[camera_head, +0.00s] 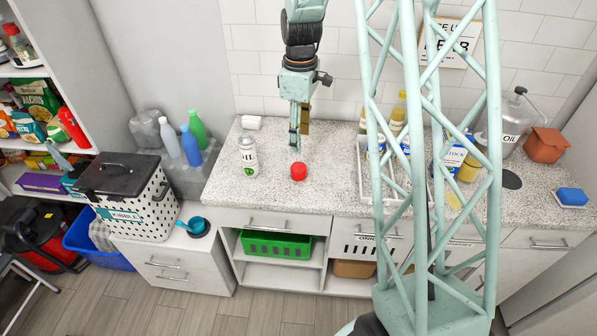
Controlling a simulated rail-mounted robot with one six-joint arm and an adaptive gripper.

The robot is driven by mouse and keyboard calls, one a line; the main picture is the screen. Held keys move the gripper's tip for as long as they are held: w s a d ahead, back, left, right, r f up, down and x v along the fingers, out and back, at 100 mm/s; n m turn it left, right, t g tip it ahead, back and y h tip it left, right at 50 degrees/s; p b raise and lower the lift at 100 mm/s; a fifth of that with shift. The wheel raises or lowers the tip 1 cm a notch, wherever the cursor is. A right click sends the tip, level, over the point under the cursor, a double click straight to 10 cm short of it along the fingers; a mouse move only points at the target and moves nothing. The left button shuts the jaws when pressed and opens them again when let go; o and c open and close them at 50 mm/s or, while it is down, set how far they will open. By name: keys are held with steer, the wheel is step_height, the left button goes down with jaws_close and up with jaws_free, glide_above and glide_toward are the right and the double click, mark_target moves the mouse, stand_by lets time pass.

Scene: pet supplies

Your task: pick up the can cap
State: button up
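My gripper (294,146) points down just behind and above the red cap. It appears apart from the cap, though the exact height is hard to judge. The fingers are seen nearly edge-on, so their opening does not show. A white can with dark lettering (248,157) stands upright to the left of the cap.
A white tray (364,185) with bottles stands to the right, partly hidden by my pale green lattice column. A white roll (251,122) lies at the back left. A lidded dotted basket (135,215) stands left of the counter. Counter around the cap is clear.

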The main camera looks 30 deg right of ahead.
mark_target(299, 167)
steer(key=shift+f, duration=0.15)
steer(key=shift+f, duration=4.15)
steer(key=shift+f, duration=0.1)
steer(key=shift+a+f, duration=0.2)
steer(key=shift+f, duration=2.3)
steer(key=shift+c, duration=0.3)
steer(key=c, duration=0.7)
steer(key=shift+o, duration=0.2)
